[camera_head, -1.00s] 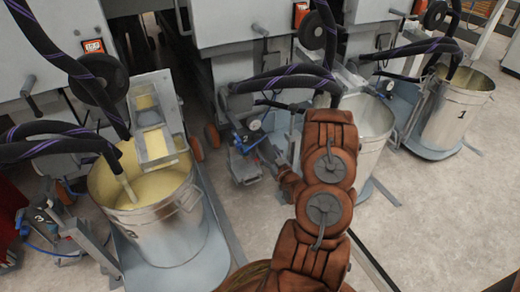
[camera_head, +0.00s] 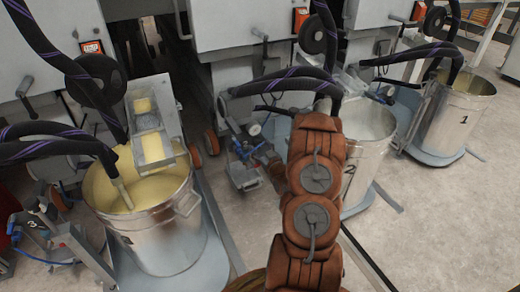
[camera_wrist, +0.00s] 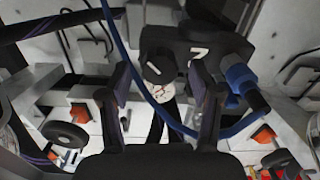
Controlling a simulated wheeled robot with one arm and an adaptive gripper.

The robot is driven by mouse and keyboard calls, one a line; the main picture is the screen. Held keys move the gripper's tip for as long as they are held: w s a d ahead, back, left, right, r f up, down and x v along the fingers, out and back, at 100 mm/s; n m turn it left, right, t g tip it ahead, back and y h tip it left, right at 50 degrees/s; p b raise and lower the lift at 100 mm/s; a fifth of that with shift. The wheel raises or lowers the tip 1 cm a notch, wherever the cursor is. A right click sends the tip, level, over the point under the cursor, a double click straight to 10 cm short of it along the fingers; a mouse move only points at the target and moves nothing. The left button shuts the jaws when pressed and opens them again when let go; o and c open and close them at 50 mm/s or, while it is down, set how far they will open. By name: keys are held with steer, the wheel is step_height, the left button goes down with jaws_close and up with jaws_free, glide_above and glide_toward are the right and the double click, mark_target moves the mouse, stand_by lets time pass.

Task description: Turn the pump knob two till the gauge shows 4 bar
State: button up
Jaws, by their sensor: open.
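In the wrist view my gripper (camera_wrist: 168,84) is open, with one dark finger on each side and nothing held between them. A black knob (camera_wrist: 158,64) with a white pointer mark shows ahead, between and beyond the fingertips, apart from them. It sits on a dark pump body marked with an upside-down 2 (camera_wrist: 199,52). A small round white dial, likely the gauge (camera_wrist: 160,92), lies just below the knob; its reading is too small to tell. In the head view the gauge (camera_head: 254,129) shows beside pump two (camera_head: 243,173). My arm covers part of this area.
A blue hose (camera_wrist: 120,50) crosses the wrist view close to the left finger. Blue fittings (camera_wrist: 240,80) stand to the right. In the head view bucket 2 (camera_head: 365,150) stands right of the pump, the yellow-filled bucket (camera_head: 160,235) left. Black hoses (camera_head: 285,82) hang above.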

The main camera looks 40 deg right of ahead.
steer(key=c, duration=1.1)
steer(key=shift+r, duration=0.1)
steer(key=shift+c, duration=0.2)
steer(key=shift+p, duration=0.4)
